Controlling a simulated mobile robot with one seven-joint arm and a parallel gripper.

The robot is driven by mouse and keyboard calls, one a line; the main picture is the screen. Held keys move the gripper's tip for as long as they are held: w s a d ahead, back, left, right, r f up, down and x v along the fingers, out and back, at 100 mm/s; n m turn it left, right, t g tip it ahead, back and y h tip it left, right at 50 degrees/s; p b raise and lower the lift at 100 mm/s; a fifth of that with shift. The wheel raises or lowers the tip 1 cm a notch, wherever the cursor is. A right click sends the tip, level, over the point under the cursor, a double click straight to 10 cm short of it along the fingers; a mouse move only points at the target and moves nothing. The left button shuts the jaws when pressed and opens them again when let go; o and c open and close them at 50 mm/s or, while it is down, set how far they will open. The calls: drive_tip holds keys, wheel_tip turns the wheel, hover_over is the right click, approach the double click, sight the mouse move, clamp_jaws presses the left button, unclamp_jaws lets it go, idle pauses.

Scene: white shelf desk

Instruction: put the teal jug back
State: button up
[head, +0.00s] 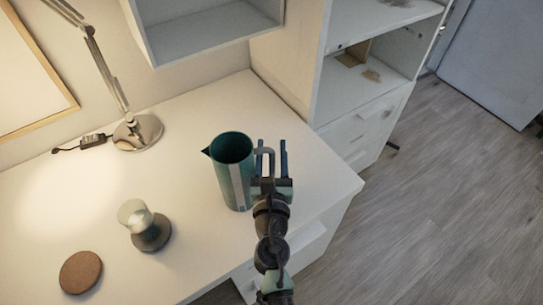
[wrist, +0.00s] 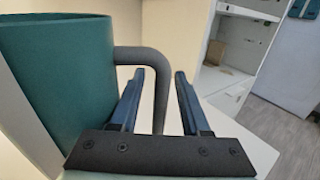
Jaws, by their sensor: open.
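The teal jug (head: 233,170) stands upright on the white desk near its right front edge, with its spout to the left and its grey handle (head: 266,160) to the right. In the wrist view the jug (wrist: 58,75) fills the left side. My gripper (head: 271,158) is at the jug's handle side. Its two fingers (wrist: 158,95) are open, with the grey handle (wrist: 160,95) between them, closer to the left finger. I see a gap between the handle and the right finger. The jug's far lower side is hidden.
A brown round coaster (head: 81,272) and a dark-based object with a pale top (head: 146,226) are on the desk at left. A lamp (head: 137,131) stands at the back. A wall shelf (head: 205,30) hangs above, and a shelf unit (head: 370,75) stands right. The desk's middle is clear.

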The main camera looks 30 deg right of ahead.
sight(243, 175)
drive_tip(key=b+v, duration=0.1)
drive_tip(key=v, duration=1.1)
drive_tip(key=shift+d, duration=0.1)
